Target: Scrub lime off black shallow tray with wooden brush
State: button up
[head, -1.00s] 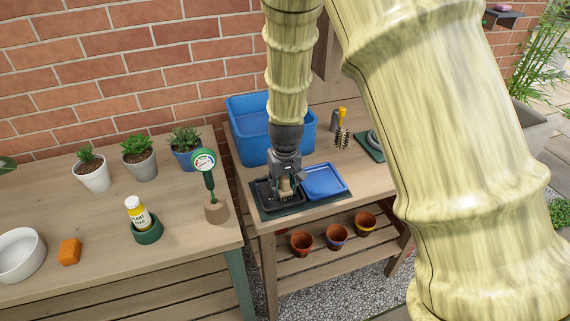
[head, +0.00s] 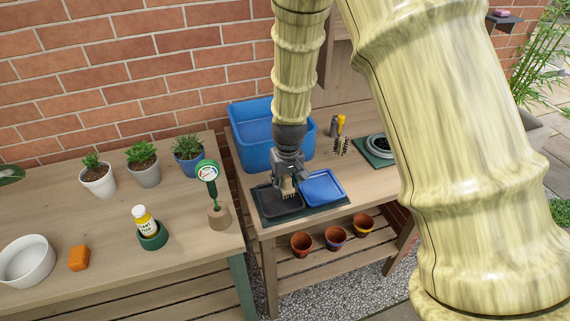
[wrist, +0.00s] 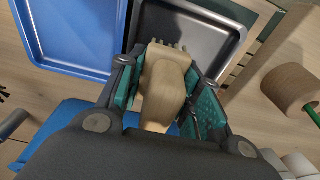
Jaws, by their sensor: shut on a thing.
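The black shallow tray (head: 264,202) lies on a dark green mat on the right-hand bench, and its dark inside shows in the wrist view (wrist: 222,38). My gripper (head: 288,182) is shut on the wooden brush (wrist: 165,82), with a finger on each side of its pale handle. The brush (head: 288,192) points down over the right part of the black tray, its bristles just visible beyond the handle in the wrist view. I cannot tell whether the bristles touch the tray. No lime can be made out clearly. Part of the tray is hidden by gripper and brush.
A blue tray (head: 322,187) lies close beside the black tray on its right. A blue tub (head: 262,150) stands behind. A dark bristled brush (head: 341,146) stands farther right.

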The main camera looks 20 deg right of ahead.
jog(key=shift+s+r+p, duration=0.2)
jog(key=shift+r+p, duration=0.4)
jog(key=shift+r, duration=0.5)
jog(key=shift+w+r+p, duration=0.15)
jog(key=shift+r+p, duration=1.35)
jog(key=shift+r, duration=0.2)
